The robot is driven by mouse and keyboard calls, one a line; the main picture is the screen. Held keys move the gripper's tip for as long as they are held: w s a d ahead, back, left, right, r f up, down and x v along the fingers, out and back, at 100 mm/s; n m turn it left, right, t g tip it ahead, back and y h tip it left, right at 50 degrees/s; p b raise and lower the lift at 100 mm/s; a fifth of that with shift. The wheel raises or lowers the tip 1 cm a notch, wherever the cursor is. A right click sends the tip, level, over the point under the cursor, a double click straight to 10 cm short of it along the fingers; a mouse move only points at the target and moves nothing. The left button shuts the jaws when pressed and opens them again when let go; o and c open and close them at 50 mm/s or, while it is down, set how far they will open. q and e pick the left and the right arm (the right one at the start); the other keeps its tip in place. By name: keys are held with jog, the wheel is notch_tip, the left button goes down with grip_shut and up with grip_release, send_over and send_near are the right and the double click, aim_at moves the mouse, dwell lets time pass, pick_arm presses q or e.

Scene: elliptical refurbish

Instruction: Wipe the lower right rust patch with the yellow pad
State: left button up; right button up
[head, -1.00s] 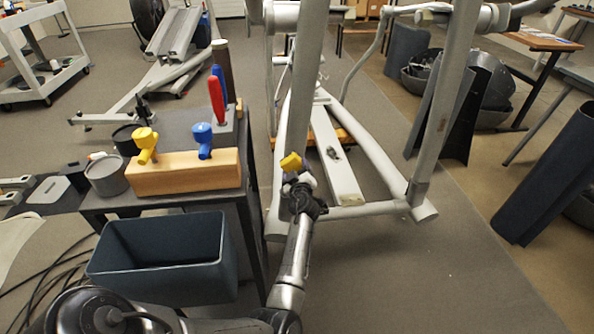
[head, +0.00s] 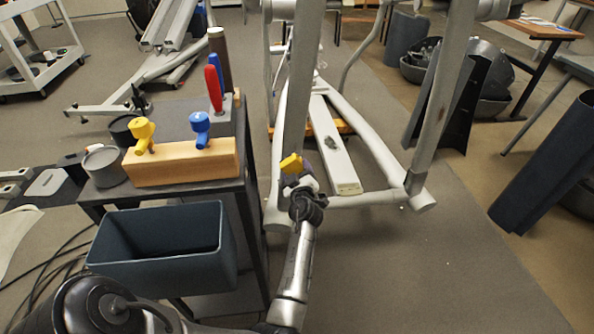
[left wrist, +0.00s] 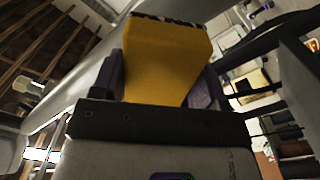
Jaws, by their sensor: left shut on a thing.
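My left gripper (head: 298,175) is shut on the yellow pad (head: 291,163) and holds it up in front of the grey upright of the elliptical frame (head: 300,90). In the left wrist view the pad (left wrist: 165,60) sits between the dark fingers, its far edge dark and speckled. A small dark patch (head: 331,143) shows on the pale centre beam, right of and beyond the pad. I cannot tell whether it is the lower right rust patch. Whether the pad touches the frame is unclear. My right gripper is not in view.
Left of my arm stands a dark table with a wooden block (head: 182,162) holding a yellow and a blue spray-like tool. A dark open bin (head: 160,262) is in front of it. Dark curved covers (head: 545,170) stand at the right. The floor right of my arm is clear.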

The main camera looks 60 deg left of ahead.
pick_arm(q)
jog(key=shift+d, duration=0.15)
jog(key=shift+v, duration=1.45)
